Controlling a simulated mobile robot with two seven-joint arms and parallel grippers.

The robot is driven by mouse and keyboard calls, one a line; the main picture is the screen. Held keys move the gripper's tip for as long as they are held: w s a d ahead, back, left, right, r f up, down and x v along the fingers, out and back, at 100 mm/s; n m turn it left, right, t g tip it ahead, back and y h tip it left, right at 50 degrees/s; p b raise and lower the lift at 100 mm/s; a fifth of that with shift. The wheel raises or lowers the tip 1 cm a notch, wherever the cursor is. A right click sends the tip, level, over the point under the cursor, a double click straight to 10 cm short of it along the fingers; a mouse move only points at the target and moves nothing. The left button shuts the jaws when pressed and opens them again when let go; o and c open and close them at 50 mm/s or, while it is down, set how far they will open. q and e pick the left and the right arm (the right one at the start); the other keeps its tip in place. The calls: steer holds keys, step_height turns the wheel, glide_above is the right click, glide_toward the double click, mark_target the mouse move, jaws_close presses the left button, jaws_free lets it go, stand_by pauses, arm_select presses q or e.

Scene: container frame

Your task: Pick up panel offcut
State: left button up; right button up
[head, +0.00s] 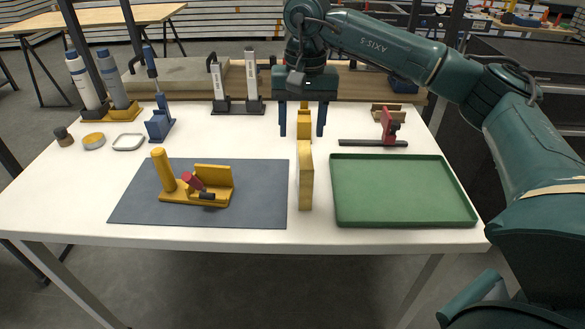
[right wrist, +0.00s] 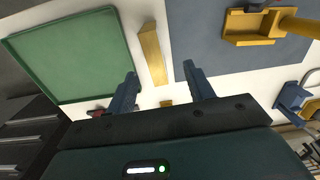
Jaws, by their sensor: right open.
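The panel offcut (head: 306,178) appears to be the pale yellow, narrow wooden piece standing on the white table, between the dark mat and the green tray. It also shows in the right wrist view (right wrist: 152,55), ahead of the fingers. My right gripper (head: 302,132) is open and points down behind the offcut, with nothing clearly held. Its two blue fingers also show spread in the right wrist view (right wrist: 160,72). A smaller yellow block (head: 304,124) shows between the fingers in the head view; whether they touch it I cannot tell. My left gripper is not in view.
The green tray (head: 400,218) is empty, right of the offcut. The grey mat (head: 255,195) carries a yellow fixture (head: 215,180) with a red-handled clamp. A red clamp (head: 388,128) stands behind the tray. Bottles, a blue tool and white tubes line the back.

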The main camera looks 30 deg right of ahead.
mark_target(306, 155)
steer(key=f, duration=0.4)
steer(key=d+f, duration=0.1)
steer(key=f, duration=0.1)
steer(key=shift+d+f, duration=0.1)
steer(key=shift+f, duration=0.2)
steer(key=shift+w+f, duration=0.2)
steer(key=shift+f, duration=2.7)
steer(key=shift+c, duration=0.4)
steer(key=c, duration=1.1)
